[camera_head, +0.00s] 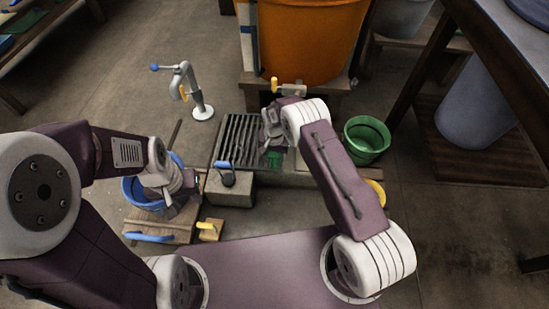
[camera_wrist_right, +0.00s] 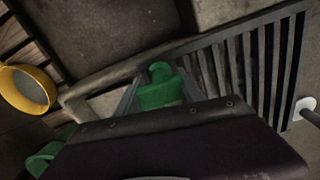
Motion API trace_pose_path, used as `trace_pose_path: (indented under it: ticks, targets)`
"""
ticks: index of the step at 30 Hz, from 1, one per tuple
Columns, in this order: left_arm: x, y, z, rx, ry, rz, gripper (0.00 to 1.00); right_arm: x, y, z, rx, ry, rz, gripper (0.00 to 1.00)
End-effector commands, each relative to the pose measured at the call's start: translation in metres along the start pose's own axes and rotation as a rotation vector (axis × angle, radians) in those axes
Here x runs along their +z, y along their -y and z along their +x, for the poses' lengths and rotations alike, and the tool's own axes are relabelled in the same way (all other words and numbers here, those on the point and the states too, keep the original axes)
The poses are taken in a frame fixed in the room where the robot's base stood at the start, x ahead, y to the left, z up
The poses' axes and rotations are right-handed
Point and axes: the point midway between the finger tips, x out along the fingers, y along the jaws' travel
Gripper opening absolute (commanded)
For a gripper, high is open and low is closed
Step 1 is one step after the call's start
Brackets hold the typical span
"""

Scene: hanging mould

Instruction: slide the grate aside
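The grate (camera_head: 238,140) is a dark panel of parallel bars beside a concrete block in the middle of the head view. Its bars (camera_wrist_right: 262,62) fill the upper right of the right wrist view. My right gripper (camera_head: 274,150) is over the grate's right side. In the wrist view its grey fingers (camera_wrist_right: 160,92) stand apart on either side of a green knob-like piece (camera_wrist_right: 158,90); I cannot tell whether they grip it.
A green bucket (camera_head: 367,140) stands right of the grate. An orange vat (camera_head: 310,40) is behind it. A grey stand with a blue knob (camera_head: 200,110) is at the back left. A wooden board (camera_head: 160,225) lies in front.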

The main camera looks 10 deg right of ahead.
Motion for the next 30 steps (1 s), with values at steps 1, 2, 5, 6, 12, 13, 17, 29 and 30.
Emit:
trace_pose_path:
  ticks: [1,2,5,6,12,13,17,29,30]
  targets:
    - [0.0,0.0,0.0,0.0,0.0,0.0,0.36,0.0,0.0,0.0,0.0,0.0,0.0,0.45]
    - [0.0,0.0,0.0,0.0,0.0,0.0,0.36,0.0,0.0,0.0,0.0,0.0,0.0,0.45]
    - [0.0,0.0,-0.001,0.0,0.0,0.0,0.36,0.0,0.0,-0.001,0.0,0.0,0.0,0.45]
    - [0.0,0.0,-0.002,0.0,0.0,0.0,0.36,0.0,0.0,-0.003,-0.001,0.0,0.0,0.45]
    - [-0.003,-0.001,-0.025,0.0,0.0,0.0,0.36,-0.001,0.0,-0.033,-0.002,-0.002,0.0,0.45]
    - [-0.003,-0.001,-0.029,0.0,0.0,0.0,0.36,-0.001,0.0,-0.039,-0.002,-0.002,0.0,0.45]
    - [-0.005,-0.001,-0.051,0.0,0.0,0.0,0.36,-0.001,0.0,-0.071,-0.002,-0.002,0.0,0.45]
    - [-0.006,-0.001,-0.061,0.0,0.0,0.0,0.36,0.0,0.0,-0.09,0.0,0.0,0.0,0.45]
    - [-0.006,-0.001,-0.061,0.0,0.0,0.0,0.36,0.0,0.0,-0.09,0.0,0.0,0.0,0.45]
